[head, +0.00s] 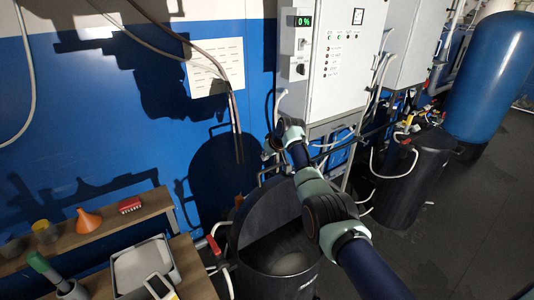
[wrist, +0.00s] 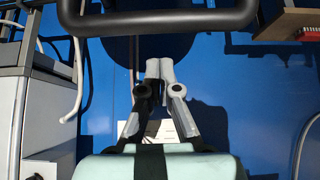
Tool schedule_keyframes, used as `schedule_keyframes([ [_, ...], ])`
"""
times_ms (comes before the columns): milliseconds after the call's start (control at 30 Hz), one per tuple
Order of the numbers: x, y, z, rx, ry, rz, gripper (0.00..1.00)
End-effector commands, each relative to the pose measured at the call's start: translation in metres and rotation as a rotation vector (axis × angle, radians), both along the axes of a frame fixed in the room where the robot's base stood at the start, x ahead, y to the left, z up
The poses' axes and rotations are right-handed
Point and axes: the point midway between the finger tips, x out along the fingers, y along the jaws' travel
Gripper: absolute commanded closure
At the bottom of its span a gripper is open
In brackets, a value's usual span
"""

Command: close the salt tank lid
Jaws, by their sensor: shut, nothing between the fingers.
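The black salt tank (head: 270,284) stands at the bottom middle of the head view, its mouth partly uncovered. Its round black lid (head: 262,206) is raised, standing steeply at the back of the tank. My arm crosses in front of the lid's right part and hides it. My gripper (head: 268,148) is above and behind the lid, near the wall and the control cabinet. In the wrist view my gripper (wrist: 160,64) has its fingers together with nothing between them. A dark rounded bar (wrist: 155,20) crosses the top of that view; I cannot tell whether it belongs to the lid.
The control cabinet (head: 333,55) hangs close to my gripper, with hoses below it. A wooden bench (head: 195,271) holds a grey container (head: 143,262). A shelf (head: 110,229) carries an orange funnel (head: 88,221) and a red box (head: 130,205). Another black tank (head: 405,190) stands right.

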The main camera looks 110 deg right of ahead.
Motion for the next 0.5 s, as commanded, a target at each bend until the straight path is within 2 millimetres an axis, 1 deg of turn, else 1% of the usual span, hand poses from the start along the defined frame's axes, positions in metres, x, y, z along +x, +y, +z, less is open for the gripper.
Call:
schedule_keyframes([
  [300, -0.008, 0.025, -0.007, 0.001, 0.000, -0.001, 1.00],
  [500, -0.010, 0.031, -0.009, 0.001, 0.000, 0.000, 1.00],
])
